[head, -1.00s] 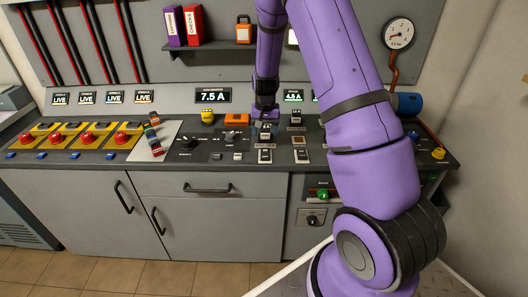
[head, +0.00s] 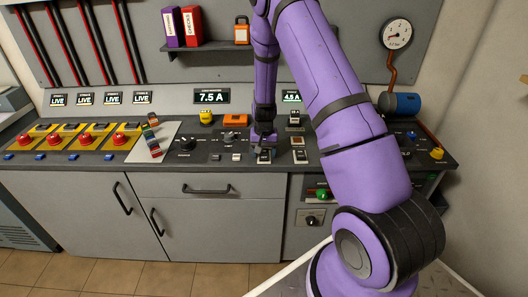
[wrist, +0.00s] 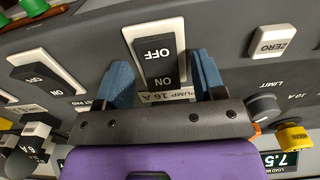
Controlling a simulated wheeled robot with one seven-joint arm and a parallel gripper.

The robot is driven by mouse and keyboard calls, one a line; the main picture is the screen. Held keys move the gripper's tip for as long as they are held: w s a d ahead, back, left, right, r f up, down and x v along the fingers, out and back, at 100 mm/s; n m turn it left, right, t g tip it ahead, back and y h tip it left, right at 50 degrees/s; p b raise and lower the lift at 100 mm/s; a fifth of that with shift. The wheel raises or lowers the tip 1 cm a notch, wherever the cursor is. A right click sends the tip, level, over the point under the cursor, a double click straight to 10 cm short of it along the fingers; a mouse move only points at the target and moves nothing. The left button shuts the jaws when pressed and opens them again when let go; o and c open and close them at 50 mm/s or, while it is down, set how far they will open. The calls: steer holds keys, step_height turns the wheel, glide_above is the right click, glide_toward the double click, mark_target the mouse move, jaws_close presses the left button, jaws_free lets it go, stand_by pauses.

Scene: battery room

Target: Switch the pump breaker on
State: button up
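The pump breaker (wrist: 157,58) is a dark rocker in a white frame in the wrist view, marked OFF and ON, with a "PUMP 16 A" label (wrist: 168,96) beside its ON end. In the head view the breaker (head: 264,157) is near the counter's front edge, partly covered by my gripper (head: 264,146). My gripper (wrist: 162,62) is open, its two blue fingers apart on either side of the rocker, with nothing held. I cannot tell whether the fingertips touch the panel, or which way the rocker is tipped.
A similar OFF/ON rocker (wrist: 42,76) sits close to the left in the wrist view. A ZERO button (wrist: 271,41) and a LIMIT knob (wrist: 263,108) lie to the right. In the head view, red buttons (head: 74,139) line the counter's left and a shelf (head: 205,46) hangs behind.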

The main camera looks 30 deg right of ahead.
steer(key=c, duration=0.8)
steer(key=shift+w+d+g+y, duration=0.1)
steer(key=shift+w+g+y, duration=0.05)
steer(key=shift+g+y, duration=0.55)
steer(key=shift+w+d+g+y, duration=0.15)
steer(key=shift+g+y, duration=0.25)
steer(key=shift+g, duration=0.5)
steer(key=shift+c, duration=0.2)
steer(key=o, duration=0.9)
steer(key=shift+o, duration=0.2)
steer(key=v, duration=1)
steer(key=shift+r, duration=0.4)
steer(key=shift+w, duration=0.1)
